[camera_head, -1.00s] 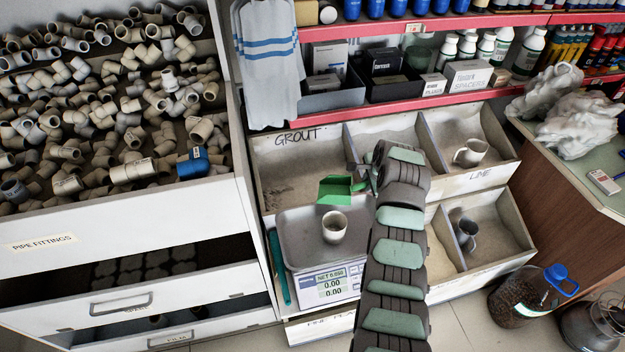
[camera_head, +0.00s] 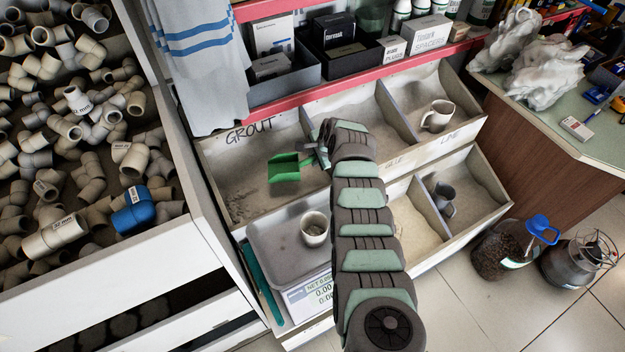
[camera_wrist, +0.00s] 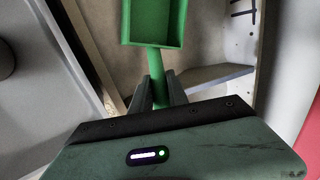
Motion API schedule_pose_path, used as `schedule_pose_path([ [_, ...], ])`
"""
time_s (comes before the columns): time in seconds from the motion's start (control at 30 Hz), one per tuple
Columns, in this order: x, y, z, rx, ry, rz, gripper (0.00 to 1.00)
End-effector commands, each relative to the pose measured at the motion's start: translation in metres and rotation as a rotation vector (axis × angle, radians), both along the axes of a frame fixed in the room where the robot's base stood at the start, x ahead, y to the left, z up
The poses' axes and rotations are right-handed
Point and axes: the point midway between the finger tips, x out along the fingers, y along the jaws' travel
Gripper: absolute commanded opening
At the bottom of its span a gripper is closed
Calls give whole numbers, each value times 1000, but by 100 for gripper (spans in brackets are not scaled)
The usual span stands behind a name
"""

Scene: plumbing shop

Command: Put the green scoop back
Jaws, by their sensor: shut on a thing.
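The green scoop (camera_head: 284,169) is held by my gripper (camera_head: 318,157) over the front part of the bin marked GROUT (camera_head: 228,162). In the wrist view the scoop's green tray (camera_wrist: 156,22) points away from me, and its handle runs back between my two fingers (camera_wrist: 159,92), which are shut on it. The scoop appears to be above the powder in the bin, though the exact gap cannot be told. My arm covers part of the bins to the right.
A scale with a steel tray (camera_head: 262,243) stands in front, bearing a cup (camera_head: 314,229). A striped towel (camera_head: 196,60) hangs at the left, beside the pipe fittings drawer (camera_head: 110,262).

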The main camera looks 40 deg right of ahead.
Motion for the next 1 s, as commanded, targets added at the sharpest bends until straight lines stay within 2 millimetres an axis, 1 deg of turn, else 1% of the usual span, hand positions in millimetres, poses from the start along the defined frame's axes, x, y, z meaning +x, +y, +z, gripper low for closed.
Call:
schedule_pose_path([
  [0.03, -2, 0, -19, 4, 5, -2, 0],
  [0.1, -1, 0, -36, 2, 4, 0, 0],
  [0.2, -1, 1, -51, 1, 4, 1, 0],
  [0.47, 0, 0, -62, 0, 1, 1, 0],
  [0.7, -1, 0, -94, 1, 2, 0, 0],
  [0.73, 0, 0, -96, 1, 2, 0, 0],
  [0.97, 0, 0, -94, 0, 2, 1, 0],
  [1.0, -1, 0, -94, 0, 2, 1, 22],
])
